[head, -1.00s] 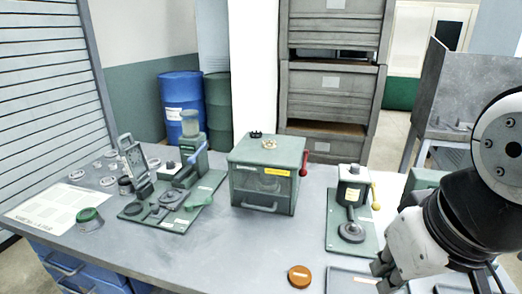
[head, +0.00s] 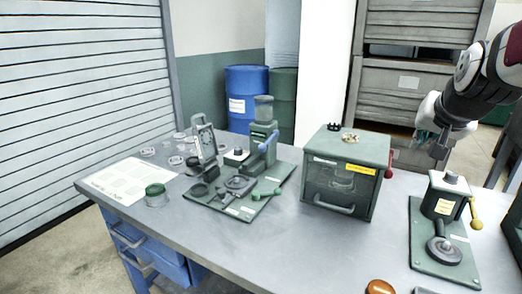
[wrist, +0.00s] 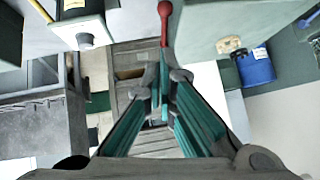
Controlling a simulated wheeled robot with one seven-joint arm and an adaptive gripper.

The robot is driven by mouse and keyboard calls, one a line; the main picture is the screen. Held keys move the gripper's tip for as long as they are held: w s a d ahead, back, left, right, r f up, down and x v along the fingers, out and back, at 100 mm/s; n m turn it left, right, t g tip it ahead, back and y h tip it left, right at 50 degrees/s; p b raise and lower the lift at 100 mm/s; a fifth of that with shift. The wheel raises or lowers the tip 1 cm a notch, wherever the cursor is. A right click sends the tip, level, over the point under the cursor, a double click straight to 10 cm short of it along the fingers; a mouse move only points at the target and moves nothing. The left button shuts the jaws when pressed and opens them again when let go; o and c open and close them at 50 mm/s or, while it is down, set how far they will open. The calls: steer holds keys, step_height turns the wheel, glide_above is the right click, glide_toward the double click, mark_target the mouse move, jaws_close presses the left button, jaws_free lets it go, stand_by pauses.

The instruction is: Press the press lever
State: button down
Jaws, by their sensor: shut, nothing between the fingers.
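The small green press (head: 440,205) stands on its own green plate at the right of the bench. It has a grey top, a round black foot and a lever with a yellow knob (head: 477,225) on its right side. In the wrist view, the press (wrist: 82,22) and its yellow lever (wrist: 40,9) show at the top left. My gripper (head: 437,148) is shut and empty. It shows above the press in the head view, apart from it. In the wrist view, my gripper (wrist: 163,78) points towards a red-knobbed lever (wrist: 165,9), with no clear contact.
A green box (head: 346,178) with a red lever (head: 388,165) stands left of the press. An orange disc (head: 380,287) lies near the front edge. Bare bench (head: 290,235) lies in front of the box.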

steer(key=shift+w+d, duration=0.4)
steer(key=shift+w, duration=0.45)
steer(key=s+a+f+b+x, duration=0.1)
steer(key=f+x, duration=0.1)
steer(key=x, duration=1.1)
steer(key=shift+s+a, duration=0.15)
steer(key=shift+s, duration=0.1)
